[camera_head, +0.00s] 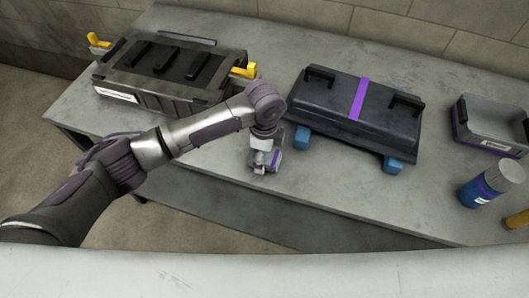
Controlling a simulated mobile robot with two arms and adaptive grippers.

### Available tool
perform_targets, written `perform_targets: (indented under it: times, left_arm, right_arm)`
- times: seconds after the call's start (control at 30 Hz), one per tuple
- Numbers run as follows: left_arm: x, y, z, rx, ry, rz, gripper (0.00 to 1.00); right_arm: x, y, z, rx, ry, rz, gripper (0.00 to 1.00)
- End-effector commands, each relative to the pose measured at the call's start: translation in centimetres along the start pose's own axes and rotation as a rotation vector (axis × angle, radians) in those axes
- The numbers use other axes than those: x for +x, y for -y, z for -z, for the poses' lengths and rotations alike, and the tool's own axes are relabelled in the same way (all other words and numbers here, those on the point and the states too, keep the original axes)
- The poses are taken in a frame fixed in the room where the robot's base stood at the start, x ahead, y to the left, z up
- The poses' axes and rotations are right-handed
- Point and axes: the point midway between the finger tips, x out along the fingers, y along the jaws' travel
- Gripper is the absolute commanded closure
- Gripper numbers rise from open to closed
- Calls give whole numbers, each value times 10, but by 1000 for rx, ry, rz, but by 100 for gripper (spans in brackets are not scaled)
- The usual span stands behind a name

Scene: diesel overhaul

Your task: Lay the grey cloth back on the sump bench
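A grey bench (228,185) runs across the view and carries a dark sump-like box (335,103) with a purple strap, resting on blue blocks. My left arm comes in from the left, and my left gripper (260,172) points down over the bench's front part, just left of the strapped box. The gripper is small and seen from above; I cannot tell whether its fingers are open or shut or hold anything. I cannot make out the grey cloth anywhere in view. My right gripper is not in view.
A dark ribbed case (165,68) with yellow latches stands at the back left. A grey open bin (490,124) and a blue spray can (485,188) stand at the right, with a yellow item (517,220) at the edge. A pale surface (260,272) crosses the bottom.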

Motion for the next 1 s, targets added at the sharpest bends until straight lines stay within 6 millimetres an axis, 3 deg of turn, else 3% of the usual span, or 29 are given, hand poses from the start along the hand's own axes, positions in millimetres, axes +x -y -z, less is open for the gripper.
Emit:
perform_targets:
  times: [0.37,0.8,1.0]
  left_arm:
    - [-6,0,0,0,0,1,13]
    - [-91,1,0,1,-1,3,13]
    - [-117,0,0,0,0,1,13]
  right_arm:
    - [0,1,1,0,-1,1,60]
    - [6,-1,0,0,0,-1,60]
    - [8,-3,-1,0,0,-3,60]
